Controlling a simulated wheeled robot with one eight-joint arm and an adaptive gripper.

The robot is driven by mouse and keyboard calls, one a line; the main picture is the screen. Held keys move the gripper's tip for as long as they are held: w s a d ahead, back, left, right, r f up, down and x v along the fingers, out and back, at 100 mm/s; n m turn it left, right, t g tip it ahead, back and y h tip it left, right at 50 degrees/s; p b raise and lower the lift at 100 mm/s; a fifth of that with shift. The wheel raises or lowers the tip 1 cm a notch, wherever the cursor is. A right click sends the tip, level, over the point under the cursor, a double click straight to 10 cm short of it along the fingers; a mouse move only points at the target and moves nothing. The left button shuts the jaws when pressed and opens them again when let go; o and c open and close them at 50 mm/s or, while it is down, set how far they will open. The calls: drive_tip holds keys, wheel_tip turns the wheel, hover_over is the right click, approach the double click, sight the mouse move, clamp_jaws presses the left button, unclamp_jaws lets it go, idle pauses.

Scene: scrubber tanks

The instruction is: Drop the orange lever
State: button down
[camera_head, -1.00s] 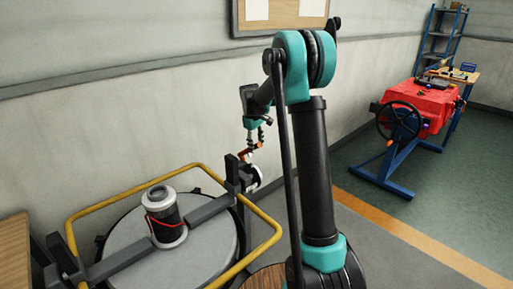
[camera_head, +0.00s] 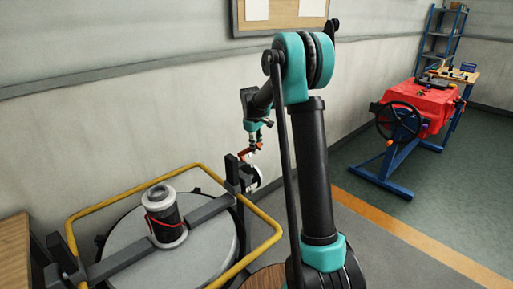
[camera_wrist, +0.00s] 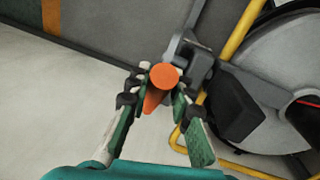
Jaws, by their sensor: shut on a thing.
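The orange lever (camera_head: 248,152) sits by the dark bracket at the right end of the tank's grey crossbar. In the wrist view, its round orange end (camera_wrist: 164,77) faces the camera and a tapered orange part shows below it. My gripper (camera_head: 254,141) is above the lever in the head view. In the wrist view, my gripper (camera_wrist: 157,98) has one finger on each side of the lever and is shut on it. The exact contact points are partly hidden.
A round grey tank lid (camera_head: 210,240) with a yellow guard rail (camera_head: 94,207) and a dark cylinder (camera_head: 160,205) is at lower left. The wall is close behind my gripper. A red machine with a handwheel (camera_head: 398,122) stands far right, with open floor before it.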

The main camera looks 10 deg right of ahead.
drive_tip(key=shift+s+f, duration=0.1)
drive_tip(key=shift+s+d+f+t+y, duration=0.3)
drive_tip(key=s+d+f+t+y, duration=0.2)
drive_tip(key=s+f+t+y, duration=0.1)
drive_tip(key=f+t, duration=0.3)
drive_tip(key=shift+s+d+f+m+y, duration=0.3)
drive_tip(key=shift+s+f+y, duration=0.15)
drive_tip(key=shift+f, duration=0.9)
drive_tip(key=c, duration=1.3)
unclamp_jaws()
drive_tip(key=v, duration=1.2)
drive_tip(key=shift+a, duration=0.1)
